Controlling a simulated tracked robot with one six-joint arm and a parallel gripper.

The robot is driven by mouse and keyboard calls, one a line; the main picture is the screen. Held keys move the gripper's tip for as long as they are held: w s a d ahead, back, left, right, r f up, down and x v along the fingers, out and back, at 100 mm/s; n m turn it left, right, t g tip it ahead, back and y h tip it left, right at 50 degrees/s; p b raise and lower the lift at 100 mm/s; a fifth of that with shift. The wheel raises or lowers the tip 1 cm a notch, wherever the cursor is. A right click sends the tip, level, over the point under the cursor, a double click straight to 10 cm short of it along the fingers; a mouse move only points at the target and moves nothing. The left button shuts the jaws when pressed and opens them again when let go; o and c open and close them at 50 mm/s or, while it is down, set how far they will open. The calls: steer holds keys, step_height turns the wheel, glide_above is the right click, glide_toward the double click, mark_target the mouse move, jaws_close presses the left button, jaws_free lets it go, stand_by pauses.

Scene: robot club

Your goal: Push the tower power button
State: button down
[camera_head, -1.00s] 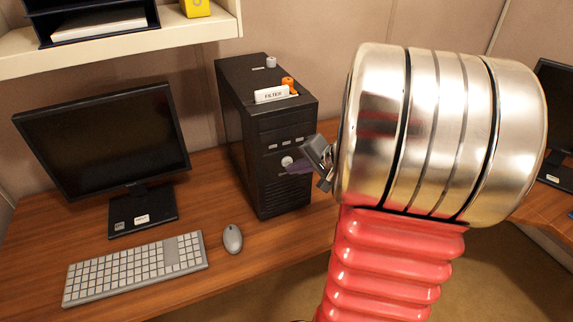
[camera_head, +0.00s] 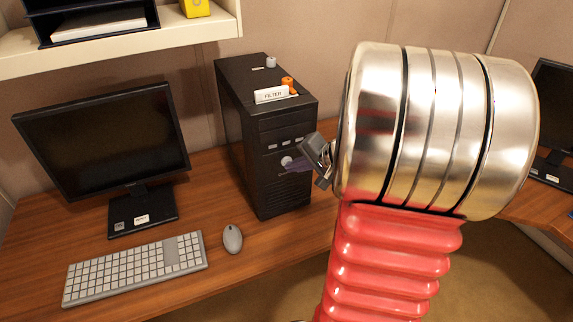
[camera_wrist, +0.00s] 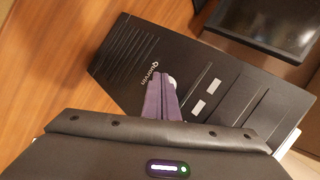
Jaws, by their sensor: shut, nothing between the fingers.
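The black computer tower (camera_head: 280,195) stands upright on the desk, right of the monitor. Its round white power button (camera_head: 287,161) is on the front face, below a row of small white labels. In the wrist view the tower (camera_wrist: 130,50) lies across the picture, and the button (camera_wrist: 172,83) shows at the tips of my gripper (camera_wrist: 166,90). The purple fingers are shut and empty. In the head view my gripper (camera_head: 290,166) is right in front of the button. The tips partly cover the button, and I cannot tell whether they touch it.
A filter box (camera_head: 271,95) and small orange and grey items sit on top of the tower. The monitor (camera_head: 105,140), keyboard (camera_head: 135,268) and mouse (camera_head: 232,239) are to the left. A shelf (camera_head: 120,45) hangs above. Another monitor (camera_head: 553,120) is at far right.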

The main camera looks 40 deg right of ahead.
stand_by(0.4)
steer(key=shift+s+a, duration=0.2)
steer(key=shift+s, duration=0.65)
steer(key=s, duration=0.2)
steer(key=s+a, duration=0.1)
steer(key=s, duration=0.2)
steer(key=shift+s+a, duration=0.35)
stand_by(0.6)
